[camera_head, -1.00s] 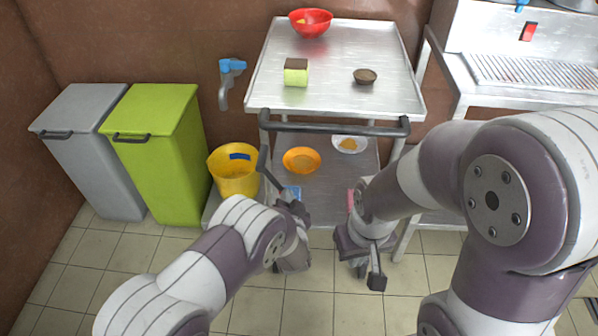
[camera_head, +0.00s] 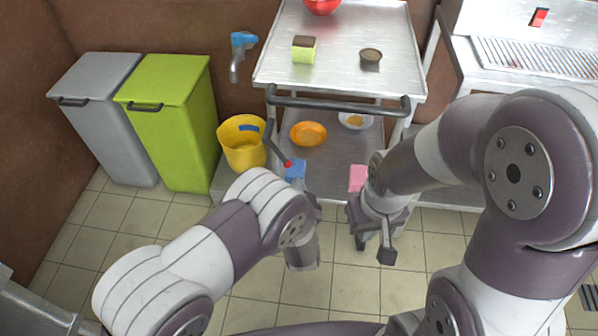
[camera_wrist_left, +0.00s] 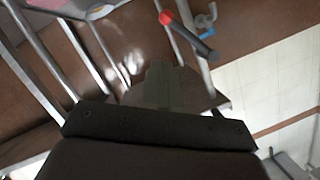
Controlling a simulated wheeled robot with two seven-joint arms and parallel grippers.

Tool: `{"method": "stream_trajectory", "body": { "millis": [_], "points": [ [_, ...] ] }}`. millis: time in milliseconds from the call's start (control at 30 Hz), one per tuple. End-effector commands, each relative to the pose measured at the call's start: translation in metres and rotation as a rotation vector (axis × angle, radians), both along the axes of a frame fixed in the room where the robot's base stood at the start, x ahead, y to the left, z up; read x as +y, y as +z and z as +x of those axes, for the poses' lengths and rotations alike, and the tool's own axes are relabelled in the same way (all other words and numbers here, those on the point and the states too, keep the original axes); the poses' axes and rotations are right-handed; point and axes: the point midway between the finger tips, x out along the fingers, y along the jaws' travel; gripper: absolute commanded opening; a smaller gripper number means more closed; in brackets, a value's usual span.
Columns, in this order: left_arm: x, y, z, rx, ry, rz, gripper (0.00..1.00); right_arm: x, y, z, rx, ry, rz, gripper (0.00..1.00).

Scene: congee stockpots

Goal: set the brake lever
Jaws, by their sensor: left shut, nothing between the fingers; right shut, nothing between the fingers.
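The brake lever (camera_head: 276,147) is a dark rod with a red tip, slanting down from the left end of the cart's handle bar. It also shows in the left wrist view (camera_wrist_left: 190,38), with its red end toward the upper left. My left gripper (camera_head: 303,247) is below and slightly right of the lever tip in the head view, apart from it; its fingers are mostly hidden by my wrist. In the left wrist view its fingers (camera_wrist_left: 160,88) are together and empty, pointing toward the cart. My right gripper (camera_head: 374,246) is shut and empty, in front of the cart's right side.
A yellow bucket (camera_head: 243,148) stands left of the lever, near a green bin (camera_head: 172,125). Tiled floor is open in front.

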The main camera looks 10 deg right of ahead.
Motion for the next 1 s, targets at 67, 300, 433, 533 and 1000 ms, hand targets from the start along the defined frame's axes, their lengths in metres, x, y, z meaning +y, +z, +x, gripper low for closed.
{"method": "stream_trajectory", "body": {
  "millis": [67,300,433,533,1000],
  "points": [
    [-0.001,0.004,-0.012,0.0,-0.004,0.0,0.0,0.0,0.004,0.0,0.0,0.0,0.0,0.0],
    [0.002,0.006,-0.025,0.0,-0.001,0.0,0.0,0.0,0.005,0.0,0.0,0.0,0.0,0.0],
    [0.002,0.006,-0.025,0.0,-0.001,0.0,0.0,0.0,0.005,0.0,0.0,0.0,0.0,0.0],
    [0.002,0.006,-0.025,0.0,-0.001,0.0,0.0,0.0,0.005,0.0,0.0,0.0,0.0,0.0],
    [-0.005,-0.065,-0.08,0.475,-0.056,-0.097,0.0,0.0,0.005,0.0,0.0,0.0,0.0,0.0]
  ]
}}
